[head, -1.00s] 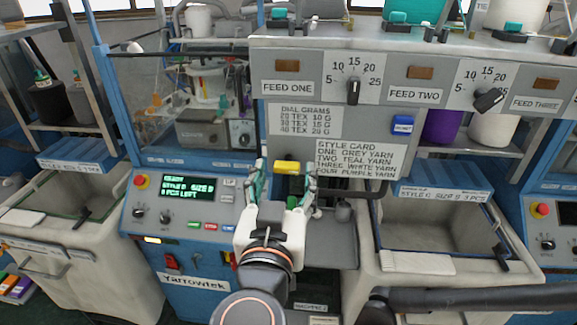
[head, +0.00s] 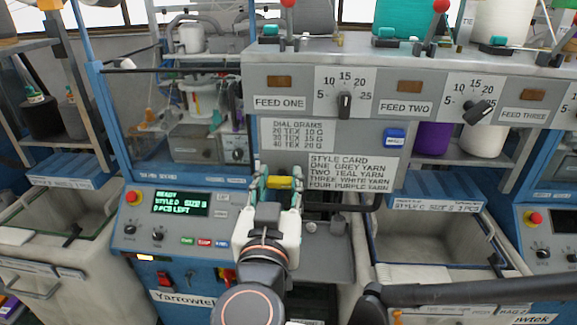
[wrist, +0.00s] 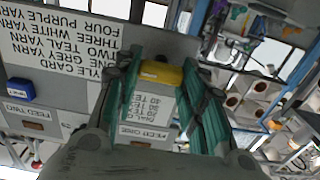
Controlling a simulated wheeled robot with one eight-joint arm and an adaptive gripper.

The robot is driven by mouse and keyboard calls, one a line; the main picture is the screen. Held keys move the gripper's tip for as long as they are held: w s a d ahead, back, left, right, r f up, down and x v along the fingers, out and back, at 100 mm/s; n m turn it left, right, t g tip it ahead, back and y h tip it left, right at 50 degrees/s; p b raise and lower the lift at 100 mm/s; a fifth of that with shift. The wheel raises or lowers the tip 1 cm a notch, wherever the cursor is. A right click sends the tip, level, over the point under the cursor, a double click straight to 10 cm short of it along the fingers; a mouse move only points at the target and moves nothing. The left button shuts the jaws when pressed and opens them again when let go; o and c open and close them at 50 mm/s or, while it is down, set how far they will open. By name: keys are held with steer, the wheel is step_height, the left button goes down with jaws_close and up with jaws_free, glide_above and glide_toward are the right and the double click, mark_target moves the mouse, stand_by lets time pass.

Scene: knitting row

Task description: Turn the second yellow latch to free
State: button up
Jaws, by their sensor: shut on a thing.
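A small yellow latch (head: 280,182) sits on the machine front, left of the style card and below the dial grams label. It also shows in the wrist view (wrist: 161,73), level across the space between my fingertips. My gripper (head: 280,181) is shut on it, with one teal-padded finger at each end. The same fingers show in the wrist view (wrist: 163,80). No other yellow latch is clearly visible, so I cannot tell its place in a row. The gripper hides the area below it.
A control panel (head: 180,207) with a lit screen stands to the left. The style card (head: 349,173) is just right of the latch. Feed dials (head: 344,104) run above. Fabric bins (head: 430,248) stand on both sides, and a curved dark tube (head: 365,205) is at right.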

steer(key=shift+n, duration=0.3)
steer(key=n, duration=0.3)
steer(key=shift+a+n, duration=0.1)
steer(key=shift+n, duration=0.2)
steer(key=n, duration=0.4)
steer(key=shift+f+n, duration=0.1)
steer(key=shift+n, duration=0.2)
steer(key=n, duration=0.4)
steer(key=shift+a+n, duration=0.1)
steer(key=shift+n, duration=0.2)
steer(key=shift+f+n, duration=0.15)
steer(key=shift+n, duration=2.05)
steer(key=o, duration=1.1)
steer(key=shift+c, duration=0.2)
